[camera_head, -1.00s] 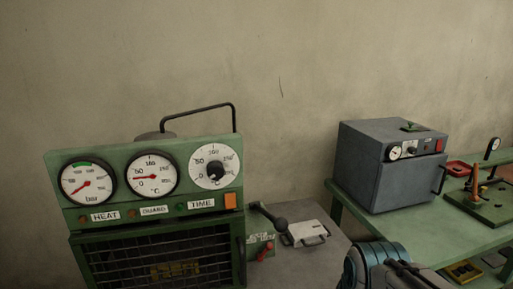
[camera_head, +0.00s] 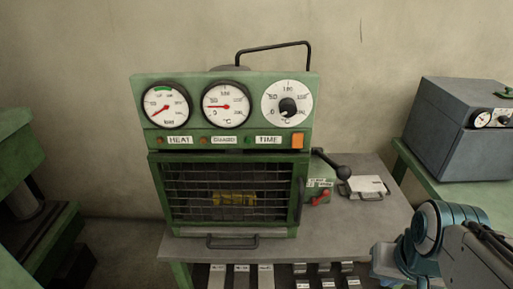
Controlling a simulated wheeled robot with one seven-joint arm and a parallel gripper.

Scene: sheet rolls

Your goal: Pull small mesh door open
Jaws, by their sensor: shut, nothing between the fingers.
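The small mesh door (camera_head: 190,208) is the dark wire grid in a green frame on the front of the green machine (camera_head: 142,95). It looks shut. A dark upright handle (camera_head: 301,202) runs along its right edge. Something with yellow lettering shows dimly behind the mesh. My arm comes in at the lower right, well to the right of the door and apart from it. My gripper's fingers do not show.
The machine stands on a grey-topped bench (camera_head: 385,225). Beside the door are a black-knobbed lever (camera_head: 343,172), a red switch (camera_head: 320,198) and a white plate (camera_head: 366,187). A low handle (camera_head: 232,241) sits below the door. A grey oven (camera_head: 450,140) stands right.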

